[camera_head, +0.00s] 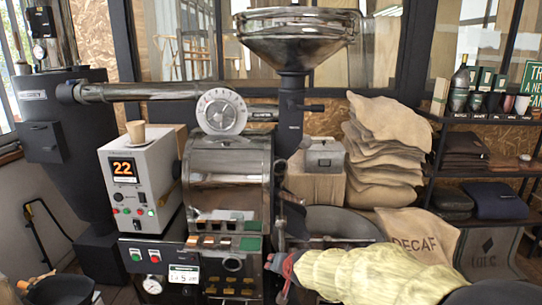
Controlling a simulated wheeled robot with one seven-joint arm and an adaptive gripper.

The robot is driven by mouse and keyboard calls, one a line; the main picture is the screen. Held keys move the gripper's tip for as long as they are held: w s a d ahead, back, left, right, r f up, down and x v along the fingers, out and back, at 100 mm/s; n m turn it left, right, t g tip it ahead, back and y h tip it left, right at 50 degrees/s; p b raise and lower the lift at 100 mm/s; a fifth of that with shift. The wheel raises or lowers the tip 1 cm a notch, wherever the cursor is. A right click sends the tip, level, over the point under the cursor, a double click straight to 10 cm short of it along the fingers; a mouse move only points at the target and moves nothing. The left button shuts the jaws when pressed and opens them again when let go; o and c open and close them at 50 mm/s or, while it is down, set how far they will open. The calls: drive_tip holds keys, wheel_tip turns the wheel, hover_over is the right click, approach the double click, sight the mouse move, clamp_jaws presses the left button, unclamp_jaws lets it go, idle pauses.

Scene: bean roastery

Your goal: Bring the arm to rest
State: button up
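My arm, in a pale yellow sleeve, reaches in from the lower right and points left. My gripper (280,272) is at its end, small and dark with a red part beside it. It is in front of the lower right side of the roaster (229,170), near the right end of its control panel. I cannot tell whether it touches the roaster, or whether its fingers are open or shut. No held object can be made out.
A white control box (147,185) reading 22, with a cup (136,131) on top, stands left of the roaster. A round cooling tray (335,222) lies behind my arm. Stacked sacks (385,150), a DECAF sack (418,236) and a shelf (487,121) are at right.

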drive_tip(key=s+d+r+n, duration=0.1)
drive_tip(key=s+d+r, duration=0.2)
drive_tip(key=s, duration=0.2)
drive_tip(key=s+d+r+g, duration=0.1)
drive_tip(key=s+d+r, duration=0.15)
drive_tip(key=s, duration=0.25)
drive_tip(key=s+d+r+n, duration=0.1)
drive_tip(key=s+d+r, duration=0.2)
drive_tip(key=s, duration=0.3)
drive_tip(key=s+d+g+h, duration=0.1)
drive_tip(key=s+d, duration=0.3)
drive_tip(key=s, duration=0.6)
drive_tip(key=s+d+g+h+b, duration=0.1)
drive_tip(key=s+d, duration=0.2)
drive_tip(key=s, duration=0.7)
drive_tip(key=shift+s+d+f+n, duration=0.3)
drive_tip(key=shift+d+f+n, duration=0.05)
drive_tip(key=shift+d+n, duration=0.05)
